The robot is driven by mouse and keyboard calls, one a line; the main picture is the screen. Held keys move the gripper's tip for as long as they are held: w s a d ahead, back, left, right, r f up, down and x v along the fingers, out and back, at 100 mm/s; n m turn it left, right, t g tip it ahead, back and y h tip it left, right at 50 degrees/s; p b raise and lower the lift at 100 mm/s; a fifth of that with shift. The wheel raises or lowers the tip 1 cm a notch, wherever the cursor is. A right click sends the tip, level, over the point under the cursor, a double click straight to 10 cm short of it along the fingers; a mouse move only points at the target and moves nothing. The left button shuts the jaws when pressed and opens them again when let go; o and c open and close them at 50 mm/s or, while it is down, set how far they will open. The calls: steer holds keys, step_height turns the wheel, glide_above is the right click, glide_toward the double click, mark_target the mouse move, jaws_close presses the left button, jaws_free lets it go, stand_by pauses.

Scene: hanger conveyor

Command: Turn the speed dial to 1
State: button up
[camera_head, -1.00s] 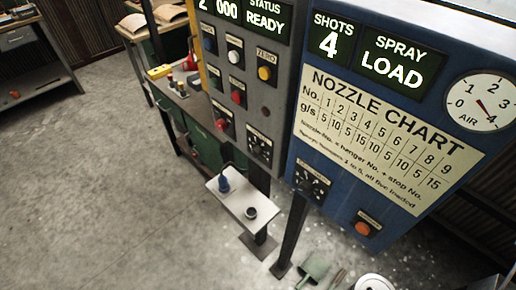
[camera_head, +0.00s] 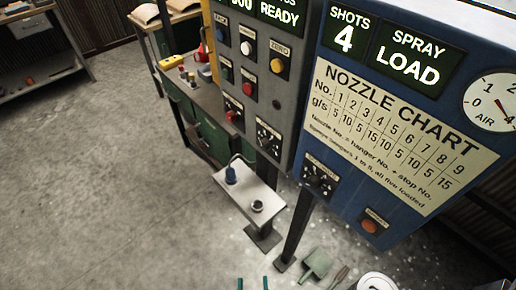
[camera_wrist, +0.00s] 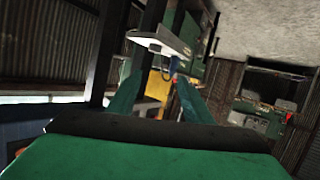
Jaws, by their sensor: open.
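A black dial (camera_head: 268,137) sits low on the grey control panel. A second black dial (camera_head: 320,181) sits low on the blue panel, beneath the nozzle chart. Their small labels and pointer settings are too small to read, so I cannot tell which is the speed dial. My gripper (camera_head: 252,284) shows only as two green fingertips at the bottom edge, apart and empty, well below both dials. In the wrist view my gripper (camera_wrist: 158,80) is open, with no dial visible between the green fingers.
A small white shelf (camera_head: 232,198) with a blue object (camera_head: 231,174) and a dark cup (camera_head: 257,206) juts out below the grey panel. Coloured buttons fill that panel. A green dustpan (camera_head: 316,264) lies on the floor. The floor at left is clear.

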steer(key=w+a+f+n, duration=0.1)
steer(key=w+f, duration=0.2)
steer(key=w, duration=0.2)
steer(key=m+g+h, duration=0.2)
steer(key=m+h, duration=0.9)
steer(key=h, duration=0.4)
glide_toward(262, 146)
steer(key=x, duration=0.8)
steer(key=shift+c, duration=0.3)
steer(key=c, duration=1)
